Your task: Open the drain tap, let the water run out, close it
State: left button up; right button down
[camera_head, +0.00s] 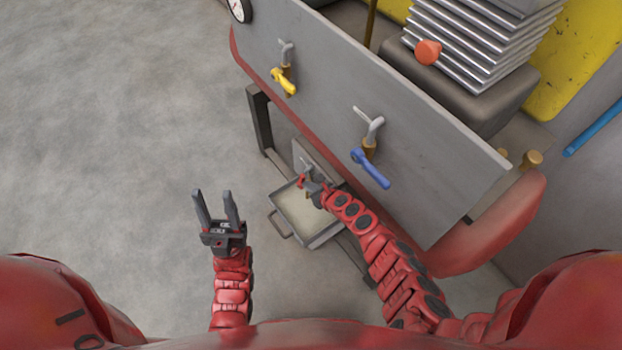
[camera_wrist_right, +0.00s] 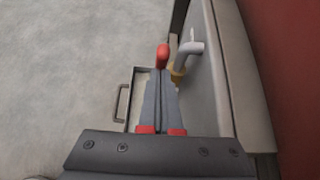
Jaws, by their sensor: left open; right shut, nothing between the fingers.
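The drain tap low under the machine shows in the right wrist view as a red lever (camera_wrist_right: 162,55) beside a grey spout (camera_wrist_right: 190,48) and a brass body (camera_wrist_right: 178,72). In the head view only a bit of the red lever (camera_head: 301,181) shows, largely hidden by my right gripper (camera_head: 311,187). My right gripper is shut and empty, its fingertips (camera_wrist_right: 160,74) right at the lever's near end; I cannot tell whether they touch it. My left gripper (camera_head: 217,207) is open and empty over the floor. No running water is discernible.
A metal catch pan (camera_head: 322,240) with a side handle stands on the floor below the tap. A yellow-handled tap (camera_head: 283,82) and a blue-handled tap (camera_head: 371,168) sit on the grey panel (camera_head: 430,180) above. The floor at left is clear.

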jog(key=shift+w+a+r+g+h+p, duration=0.3)
jog(key=shift+w+a+r+g+p, duration=0.15)
jog(key=shift+p, duration=0.3)
jog(key=shift+w+a, duration=0.1)
dwell(0.4)
